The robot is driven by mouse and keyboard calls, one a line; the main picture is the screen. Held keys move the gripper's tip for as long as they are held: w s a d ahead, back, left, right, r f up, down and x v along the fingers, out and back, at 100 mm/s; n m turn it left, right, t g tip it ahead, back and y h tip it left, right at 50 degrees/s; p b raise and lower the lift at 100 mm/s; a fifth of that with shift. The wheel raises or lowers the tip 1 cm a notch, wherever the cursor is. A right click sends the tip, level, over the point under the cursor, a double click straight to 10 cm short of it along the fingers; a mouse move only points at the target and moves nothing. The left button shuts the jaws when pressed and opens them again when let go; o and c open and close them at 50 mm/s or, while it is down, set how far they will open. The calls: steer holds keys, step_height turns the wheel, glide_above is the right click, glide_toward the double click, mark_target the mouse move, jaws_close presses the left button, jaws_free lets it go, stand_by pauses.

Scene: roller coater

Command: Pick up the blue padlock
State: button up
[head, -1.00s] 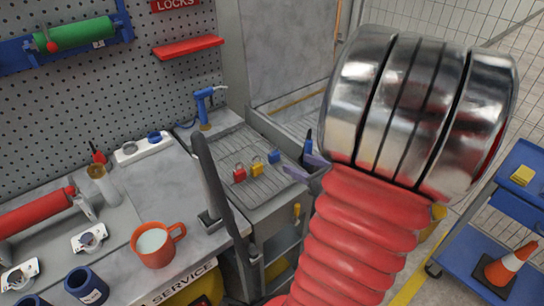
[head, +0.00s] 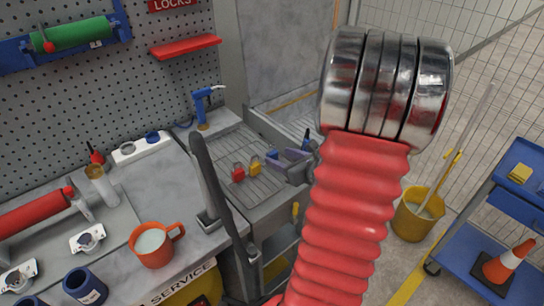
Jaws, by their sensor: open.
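My gripper (head: 274,160) is open over the right part of the wire drain rack, its two purple-grey fingers pointing left. The blue padlock (head: 272,156) shows only as a small patch of blue at the fingertips. The fingers hide most of it, and I cannot tell whether they touch it. The yellow padlock (head: 255,166) stands just left of the fingertips, and the red padlock (head: 238,172) stands farther left on the rack.
The drain rack (head: 250,190) is bare in front of the padlocks. A blue tap-like tool (head: 203,103) stands behind it. An orange mug (head: 152,245) is on the bench at left. A yellow bucket (head: 416,218) and blue cart (head: 460,262) are at right.

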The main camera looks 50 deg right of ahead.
mark_target(274, 155)
steer(key=shift+x, duration=2.6)
steer(key=shift+a, duration=0.1)
steer(key=c, duration=1.2)
steer(key=shift+r, duration=5)
